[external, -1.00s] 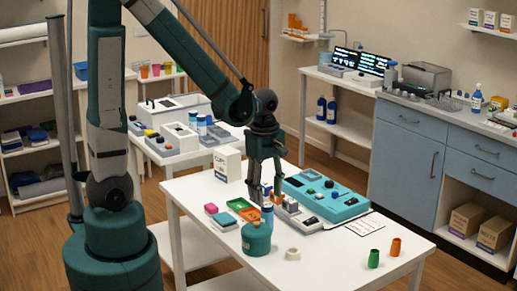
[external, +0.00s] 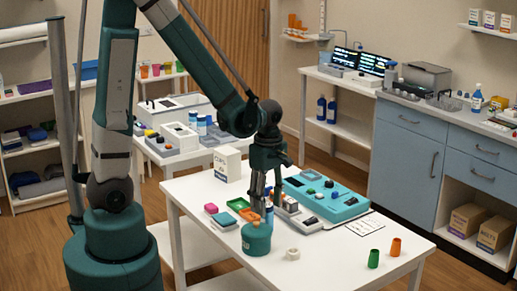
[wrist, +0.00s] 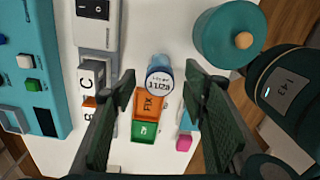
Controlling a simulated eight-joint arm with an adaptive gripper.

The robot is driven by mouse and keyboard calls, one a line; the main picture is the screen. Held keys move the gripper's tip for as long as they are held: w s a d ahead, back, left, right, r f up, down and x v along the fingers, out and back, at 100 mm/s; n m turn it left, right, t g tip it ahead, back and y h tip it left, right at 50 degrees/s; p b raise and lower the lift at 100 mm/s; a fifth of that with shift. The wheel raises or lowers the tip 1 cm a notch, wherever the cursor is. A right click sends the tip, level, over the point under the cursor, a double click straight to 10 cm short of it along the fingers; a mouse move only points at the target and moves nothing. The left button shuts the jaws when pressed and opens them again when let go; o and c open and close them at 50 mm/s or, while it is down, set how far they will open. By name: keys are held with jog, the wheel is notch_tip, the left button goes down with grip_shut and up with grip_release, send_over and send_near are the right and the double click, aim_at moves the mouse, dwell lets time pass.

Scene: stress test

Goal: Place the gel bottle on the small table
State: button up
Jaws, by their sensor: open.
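A small blue bottle with a printed white top, likely the gel bottle (wrist: 159,74), stands upright on the white table (external: 330,262). In the external view the bottle (external: 269,218) is partly hidden by my fingers and a teal jar. My gripper (external: 266,201) is open above it, pointing down. In the wrist view the bottle lies between the two open fingertips (wrist: 160,84), with a gap on each side. I cannot tell whether the fingertips have reached its height. A smaller white table (external: 163,152) with devices on it stands behind.
A teal jar (external: 256,239) stands close to the bottle. Orange (wrist: 150,104) and green trays (wrist: 145,130) and a grey device (wrist: 97,28) are also close. A teal panel (external: 335,200) lies to the right. The table's front right is mostly clear, with two small cups.

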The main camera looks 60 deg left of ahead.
aim_at(268, 218)
jog(key=shift+f, duration=0.55)
jog(key=shift+f+b, duration=0.8)
jog(key=shift+f, duration=1.8)
jog(key=c, duration=1.1)
jog(key=shift+r, duration=0.1)
jog(key=shift+r+p, duration=1.2)
jog(key=shift+r, duration=3.75)
jog(key=shift+w, duration=0.1)
